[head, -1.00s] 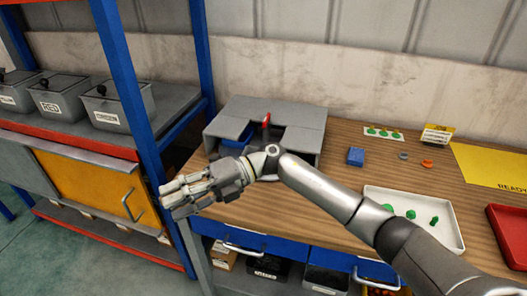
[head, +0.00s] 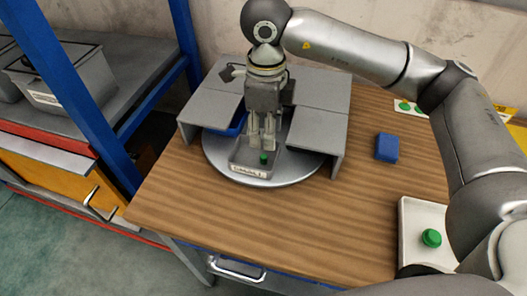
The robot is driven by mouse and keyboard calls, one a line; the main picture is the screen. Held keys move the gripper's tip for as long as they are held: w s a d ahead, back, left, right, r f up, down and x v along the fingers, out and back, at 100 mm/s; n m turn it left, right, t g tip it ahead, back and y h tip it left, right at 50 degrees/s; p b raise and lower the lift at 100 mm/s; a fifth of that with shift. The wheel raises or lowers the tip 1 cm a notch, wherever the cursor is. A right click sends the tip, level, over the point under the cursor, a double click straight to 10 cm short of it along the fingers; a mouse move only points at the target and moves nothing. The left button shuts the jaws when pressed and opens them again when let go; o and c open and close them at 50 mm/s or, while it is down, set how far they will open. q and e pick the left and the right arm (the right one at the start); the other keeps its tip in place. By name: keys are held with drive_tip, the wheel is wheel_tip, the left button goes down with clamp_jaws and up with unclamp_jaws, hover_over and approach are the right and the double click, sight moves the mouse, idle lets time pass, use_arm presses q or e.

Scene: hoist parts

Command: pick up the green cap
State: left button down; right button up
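A small green piece (head: 263,158) sits in a small grey labelled bin (head: 250,171). My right gripper (head: 262,144) points straight down over that bin, with its fingertips just above and behind the green piece. The fingers look apart, with nothing clearly held between them. A round green piece (head: 431,238) lies on the white tray (head: 415,213) at the right. I cannot tell for sure which green piece is the cap. My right arm hides much of the tray. My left gripper is not in view.
The bin stands on a round grey turntable (head: 215,158) between the grey covers (head: 318,123) of a housing. A blue block (head: 387,147) lies on the wooden table (head: 300,225). A shelf with a blue post (head: 78,95) stands at the left. The table's front middle is clear.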

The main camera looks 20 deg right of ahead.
sight(264, 156)
wheel_tip(264, 156, down, 3)
drive_tip(key=shift+r, duration=0.15)
drive_tip(key=f, duration=0.1)
drive_tip(key=f+p, duration=0.1)
drive_tip(key=f, duration=0.2)
drive_tip(key=shift+s+a+f, duration=0.15)
drive_tip(key=shift+s+a, duration=0.1)
drive_tip(key=shift+w+f, duration=0.1)
drive_tip(key=shift+f, duration=0.25)
drive_tip(key=shift+c, duration=0.4)
drive_tip(key=c, duration=0.7)
